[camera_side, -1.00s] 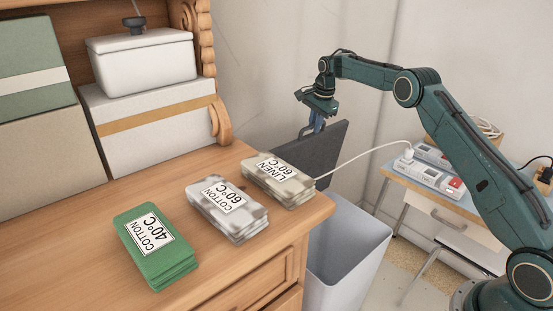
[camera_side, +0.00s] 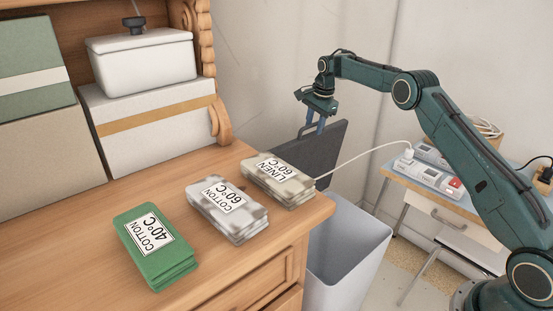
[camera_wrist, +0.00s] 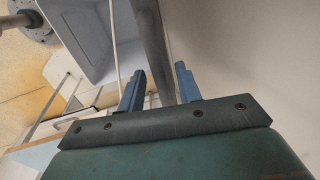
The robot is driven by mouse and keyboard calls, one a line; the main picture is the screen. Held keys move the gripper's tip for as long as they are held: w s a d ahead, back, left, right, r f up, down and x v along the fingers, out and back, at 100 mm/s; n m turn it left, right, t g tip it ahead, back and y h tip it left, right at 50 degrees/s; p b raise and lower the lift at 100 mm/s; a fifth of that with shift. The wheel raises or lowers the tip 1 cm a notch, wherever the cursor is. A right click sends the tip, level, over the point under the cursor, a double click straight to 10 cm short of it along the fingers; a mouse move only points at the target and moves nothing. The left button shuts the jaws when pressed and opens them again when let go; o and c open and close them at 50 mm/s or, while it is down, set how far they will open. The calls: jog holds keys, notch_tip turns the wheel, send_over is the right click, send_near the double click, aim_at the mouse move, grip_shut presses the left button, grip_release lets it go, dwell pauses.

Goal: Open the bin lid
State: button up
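The grey bin (camera_side: 340,262) stands on the floor beside the wooden dresser, with its top uncovered. Its dark grey lid (camera_side: 322,158) stands up, tilted steeply, at the back of the bin, partly hidden by the dresser and fabric stacks. My gripper (camera_side: 315,129) is at the handle on the lid's upper edge, with its two blue fingers spread apart. In the wrist view my gripper (camera_wrist: 160,80) is open, with the lid (camera_wrist: 152,42) seen edge-on between and beyond the fingers. The bin's pale inside (camera_wrist: 85,42) also shows there.
The dresser top (camera_side: 85,255) holds a green stack (camera_side: 157,268), a patterned cotton stack (camera_side: 232,228) and a linen stack (camera_side: 280,190) near its edge. A small table (camera_side: 420,190) with a power strip stands right of the bin. A white cable runs from it towards the lid.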

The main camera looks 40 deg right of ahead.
jog(key=shift+r, duration=0.15)
notch_tip(320, 180, up, 7)
jog(key=s, duration=0.1)
jog(key=shift+s, duration=0.25)
dwell(0.4)
jog(key=s+a+r+n+t, duration=0.1)
jog(key=s+a+r+n, duration=0.3)
jog(key=s+a+r, duration=0.5)
jog(key=s+a+r+n+t, duration=0.1)
jog(key=s+a+r+n, duration=0.4)
jog(key=s+r, duration=0.4)
jog(key=s+a+f+n, duration=0.2)
jog(key=s+f+n, duration=0.1)
jog(key=s, duration=0.6)
jog(key=s+a+f+n+t, duration=0.1)
jog(key=s+f+n, duration=0.2)
jog(key=s, duration=0.6)
jog(key=s+a+f+n, duration=0.2)
jog(key=s+f+n, duration=0.1)
jog(key=s, duration=0.7)
jog(key=shift+a+f, duration=0.35)
jog(key=shift+f, duration=0.3)
